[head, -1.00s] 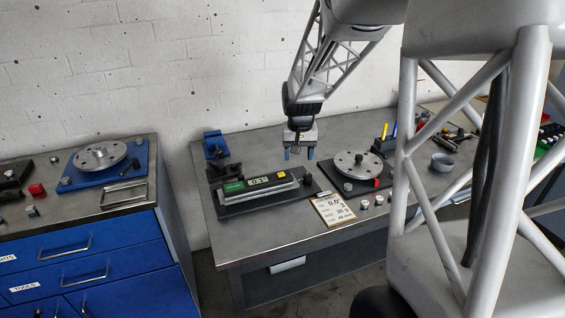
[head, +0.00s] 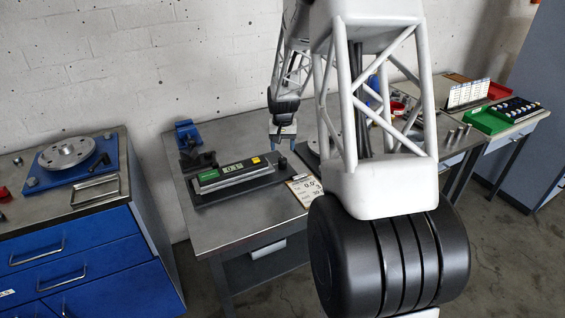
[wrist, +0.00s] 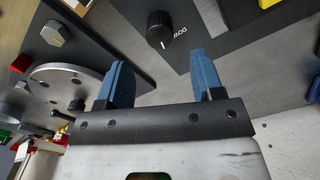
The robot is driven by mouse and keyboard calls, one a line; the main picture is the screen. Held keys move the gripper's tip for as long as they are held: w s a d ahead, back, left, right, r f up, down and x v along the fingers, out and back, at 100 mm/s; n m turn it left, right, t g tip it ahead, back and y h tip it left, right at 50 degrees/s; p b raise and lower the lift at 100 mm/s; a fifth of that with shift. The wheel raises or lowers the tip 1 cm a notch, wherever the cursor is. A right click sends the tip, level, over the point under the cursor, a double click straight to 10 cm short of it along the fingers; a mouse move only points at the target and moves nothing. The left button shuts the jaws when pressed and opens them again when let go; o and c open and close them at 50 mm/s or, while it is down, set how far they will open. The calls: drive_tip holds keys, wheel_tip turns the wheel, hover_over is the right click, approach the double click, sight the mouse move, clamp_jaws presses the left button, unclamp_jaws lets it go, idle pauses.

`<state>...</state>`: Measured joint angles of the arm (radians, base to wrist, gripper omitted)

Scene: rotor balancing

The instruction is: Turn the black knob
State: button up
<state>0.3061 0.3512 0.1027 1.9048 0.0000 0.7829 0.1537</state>
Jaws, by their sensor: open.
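The black knob (wrist: 159,28) is round with a white mark, standing on a dark plate beside printed white lettering in the wrist view. It also shows small at the right end of the black base (head: 283,162) in the head view. My gripper (wrist: 158,62) is open, its two blue fingers apart with nothing between them. The knob appears beyond the fingertips, between their lines and apart from them. In the head view my gripper (head: 283,143) hangs fingers down above the right end of the base.
A long display unit (head: 232,174) lies left of the knob. A rotor disc (wrist: 70,85) on a dark plate with a hex bolt (wrist: 54,33) is left in the wrist view. A card (head: 304,190) lies near the table's front edge. My arm hides the table's middle.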

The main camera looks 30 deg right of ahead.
sight(283, 158)
idle(0.3)
drive_tip(key=shift+f, duration=3.9)
drive_tip(key=c, duration=0.9)
